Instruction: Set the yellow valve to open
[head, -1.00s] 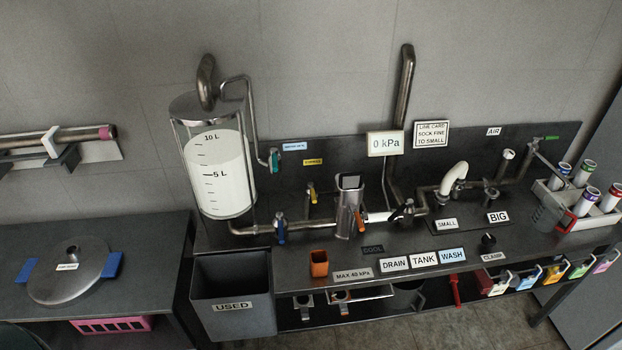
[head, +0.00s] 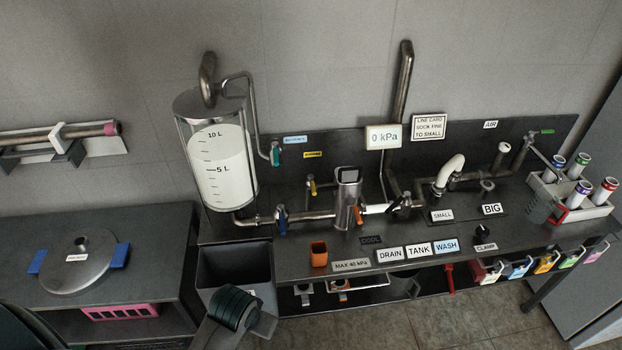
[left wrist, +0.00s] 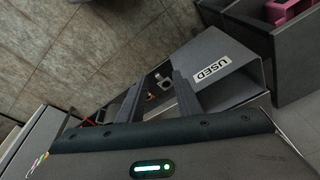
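The yellow valve (head: 312,186) is in the head view, on a short pipe that rises behind the main pipe, left of the steel cylinder housing. Its small yellow handle stands roughly upright, below a yellow label (head: 313,154) too small to read. My left gripper (left wrist: 158,76) shows in the left wrist view with its two grey fingers apart and nothing between them. It is low near the USED bin, away from the valve. Part of my left arm shows at the bottom of the head view. My right gripper is in neither view.
The tank (head: 218,165) stands left of the valve. A blue-handled valve (head: 281,220), a teal-handled valve (head: 275,155) and an orange-handled valve (head: 357,216) are close by. The USED bin (left wrist: 225,80) stands at the bench front.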

